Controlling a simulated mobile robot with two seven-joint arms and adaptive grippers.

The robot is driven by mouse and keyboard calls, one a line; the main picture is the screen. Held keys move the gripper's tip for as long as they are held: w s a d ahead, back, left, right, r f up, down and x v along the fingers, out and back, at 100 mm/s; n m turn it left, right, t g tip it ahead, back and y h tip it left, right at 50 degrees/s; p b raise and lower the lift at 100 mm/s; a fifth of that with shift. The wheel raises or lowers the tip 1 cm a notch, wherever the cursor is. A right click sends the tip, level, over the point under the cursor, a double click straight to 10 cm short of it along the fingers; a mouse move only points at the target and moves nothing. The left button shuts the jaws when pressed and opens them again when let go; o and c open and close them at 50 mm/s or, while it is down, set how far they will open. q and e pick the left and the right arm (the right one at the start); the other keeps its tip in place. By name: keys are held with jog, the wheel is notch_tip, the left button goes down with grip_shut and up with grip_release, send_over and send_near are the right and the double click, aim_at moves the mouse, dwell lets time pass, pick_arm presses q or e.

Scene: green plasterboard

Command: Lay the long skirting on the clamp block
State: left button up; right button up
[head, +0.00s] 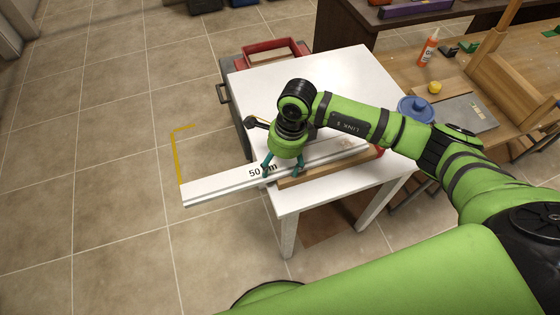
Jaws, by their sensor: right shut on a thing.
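The long skirting (222,183), a white board printed "50 cm", runs across the front of the white table (288,75), and its left end sticks out past the table's edge over the floor. My right gripper (268,168) is shut on the skirting near that table edge. A long wooden piece (322,168) with a red part (379,152) at its right end lies along the near side of the skirting; I cannot tell whether it is the clamp block or whether the two touch. My wrist hides part of the skirting. My left gripper is out of view.
A red-rimmed box (268,48) stands behind the table. A wooden workbench (405,75) at the right holds an orange bottle (429,47), a blue lidded pot (415,108) and a yellow item (434,87). A yellow corner line (177,155) marks the otherwise clear tiled floor at left.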

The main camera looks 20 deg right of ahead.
jog(key=o, duration=1.7)
jog(key=shift+f, duration=0.1)
jog(key=r, duration=0.4)
jog(key=d+r, duration=0.1)
jog(key=r, duration=0.3)
jog(key=d+r, duration=0.1)
jog(key=r, duration=0.3)
